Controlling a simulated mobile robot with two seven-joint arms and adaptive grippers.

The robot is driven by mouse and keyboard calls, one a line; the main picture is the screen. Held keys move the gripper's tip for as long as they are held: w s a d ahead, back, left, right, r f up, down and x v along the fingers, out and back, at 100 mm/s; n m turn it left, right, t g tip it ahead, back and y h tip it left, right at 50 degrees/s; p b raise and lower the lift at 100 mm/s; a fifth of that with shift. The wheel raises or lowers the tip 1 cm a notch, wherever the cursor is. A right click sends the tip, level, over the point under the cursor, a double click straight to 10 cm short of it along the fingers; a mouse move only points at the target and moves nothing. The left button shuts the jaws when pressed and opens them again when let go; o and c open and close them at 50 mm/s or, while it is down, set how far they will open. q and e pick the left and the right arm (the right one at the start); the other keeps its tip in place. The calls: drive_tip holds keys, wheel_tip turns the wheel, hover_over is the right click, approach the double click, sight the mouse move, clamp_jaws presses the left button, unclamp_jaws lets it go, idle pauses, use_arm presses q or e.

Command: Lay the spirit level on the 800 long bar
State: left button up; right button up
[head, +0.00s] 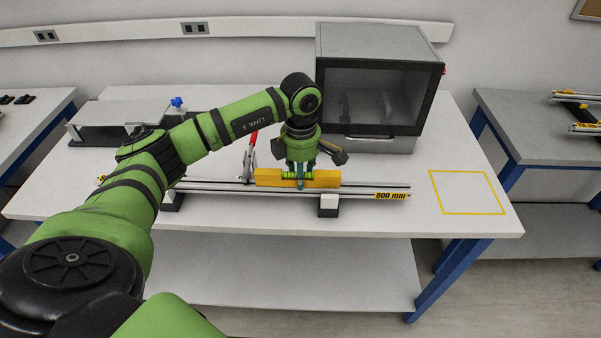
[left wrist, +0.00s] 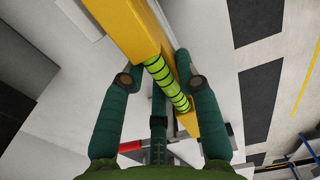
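The yellow spirit level (head: 326,179), with a green vial at its middle, lies lengthwise along the long metal bar (head: 360,194) labelled 800 mm in the head view. I cannot tell whether the level touches the bar or is slightly above it. My left gripper (head: 299,182) points down over the level's middle and appears shut on it, one finger in front. In the left wrist view the level (left wrist: 131,27) runs diagonally between the fingers of the left gripper (left wrist: 160,80); their contact is partly hidden. My right gripper is out of view.
The bar rests on dark blocks with a pale top (head: 328,203). A red-handled clamp (head: 250,155) stands behind it. A grey box with a dark window (head: 372,97) is at the back. A yellow outlined square (head: 468,213) on the table's right is empty.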

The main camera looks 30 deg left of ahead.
use_arm(q)
drive_tip(key=o, duration=0.5)
drive_tip(key=shift+c, duration=0.2)
wheel_tip(320, 180, up, 12)
idle(0.5)
